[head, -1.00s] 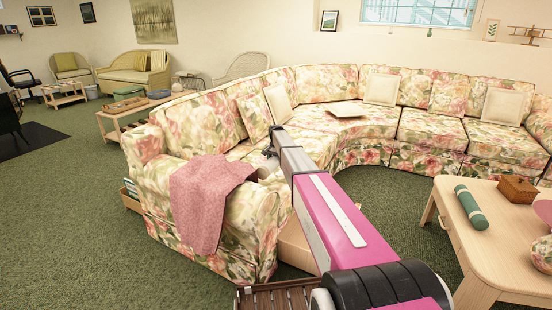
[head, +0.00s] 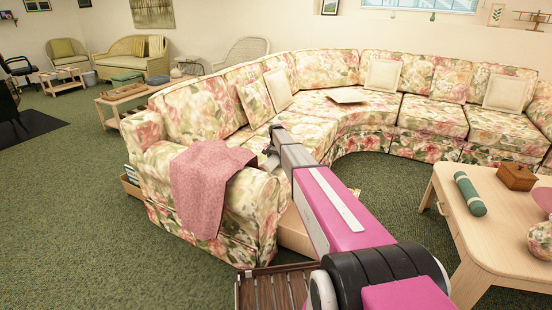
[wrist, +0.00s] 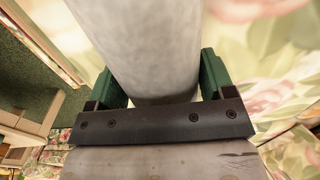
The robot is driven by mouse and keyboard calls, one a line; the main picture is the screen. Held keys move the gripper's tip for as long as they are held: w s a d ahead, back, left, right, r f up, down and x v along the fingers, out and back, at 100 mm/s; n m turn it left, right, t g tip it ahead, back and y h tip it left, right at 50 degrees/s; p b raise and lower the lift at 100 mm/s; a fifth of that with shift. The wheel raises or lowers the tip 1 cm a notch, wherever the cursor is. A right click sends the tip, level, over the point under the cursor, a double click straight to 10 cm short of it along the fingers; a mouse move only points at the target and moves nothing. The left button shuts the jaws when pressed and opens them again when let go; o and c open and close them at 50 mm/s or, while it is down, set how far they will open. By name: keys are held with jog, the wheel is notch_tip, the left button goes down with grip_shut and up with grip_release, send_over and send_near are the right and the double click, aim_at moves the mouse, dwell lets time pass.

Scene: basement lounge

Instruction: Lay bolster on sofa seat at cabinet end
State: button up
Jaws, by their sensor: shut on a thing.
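The floral sofa (head: 330,119) curves from the near left armrest to the right. My gripper (wrist: 160,84) has its green fingers on both sides of a pale grey cylinder, which I take for the bolster (wrist: 140,40); it is shut on it. Blurred floral fabric shows close beyond it. In the head view my gripper (head: 272,150) is over the sofa's left end, just inside the armrest with a pink throw (head: 207,190). The bolster is mostly hidden there, so I cannot tell whether it touches the seat. I cannot identify the cabinet for certain.
Cushions (head: 383,75) lean on the backrest, and a flat one (head: 348,96) lies on the corner seat. A wooden table (head: 508,215) at right holds a green roll (head: 470,194) and a brown box (head: 516,177). Green carpet (head: 90,220) is clear at left.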

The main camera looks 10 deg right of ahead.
jog(key=o, duration=1.1)
jog(key=shift+c, duration=0.2)
jog(key=shift+r, duration=0.1)
notch_tip(320, 180, up, 11)
jog(key=shift+f, duration=0.15)
jog(key=shift+d, duration=0.1)
